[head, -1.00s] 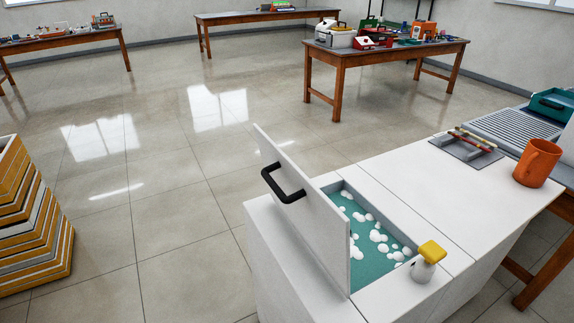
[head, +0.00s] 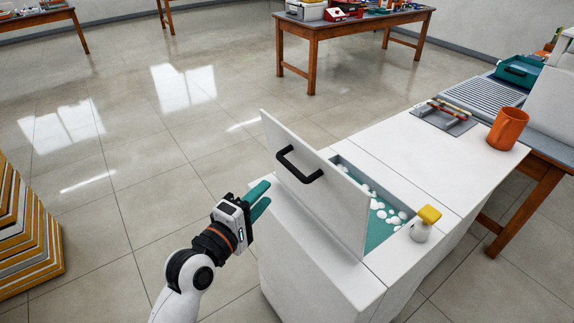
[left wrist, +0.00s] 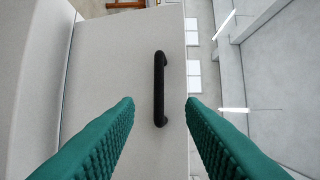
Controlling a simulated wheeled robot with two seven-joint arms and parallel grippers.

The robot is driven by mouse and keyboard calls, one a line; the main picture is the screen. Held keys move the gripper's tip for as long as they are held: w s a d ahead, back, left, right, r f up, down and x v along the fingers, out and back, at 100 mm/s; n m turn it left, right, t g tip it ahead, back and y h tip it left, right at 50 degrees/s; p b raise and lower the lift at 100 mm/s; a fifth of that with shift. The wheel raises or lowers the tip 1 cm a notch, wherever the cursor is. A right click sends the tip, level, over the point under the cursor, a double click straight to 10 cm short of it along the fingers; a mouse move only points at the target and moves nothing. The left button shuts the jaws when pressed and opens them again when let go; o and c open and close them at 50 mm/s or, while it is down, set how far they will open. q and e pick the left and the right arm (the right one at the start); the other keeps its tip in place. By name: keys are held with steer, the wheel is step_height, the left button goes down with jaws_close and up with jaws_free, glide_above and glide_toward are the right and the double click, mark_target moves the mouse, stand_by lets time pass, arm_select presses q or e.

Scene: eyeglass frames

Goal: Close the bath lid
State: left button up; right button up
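The bath lid (head: 318,185) is a white panel standing open, tilted up along the left side of the bath. A black handle (head: 298,164) is on its outer face. The bath (head: 378,238) holds teal liquid with white foam blobs, partly hidden behind the lid. My left gripper (head: 262,200) has green fingers and is just left of and below the handle, not touching it. In the left wrist view the handle (left wrist: 159,88) lies ahead between the two spread fingers, with nothing held. My right gripper is not in view.
A white and yellow bottle (head: 424,225) stands at the bath's right edge. Stacked yellow and grey frames (head: 25,230) stand at the left. The floor between is clear.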

mark_target(291, 165)
arm_select(q)
steer(key=p+x, duration=0.1)
steer(key=x, duration=1.1)
steer(key=shift+c, duration=0.3)
steer(key=shift+f, duration=0.1)
jaws_close()
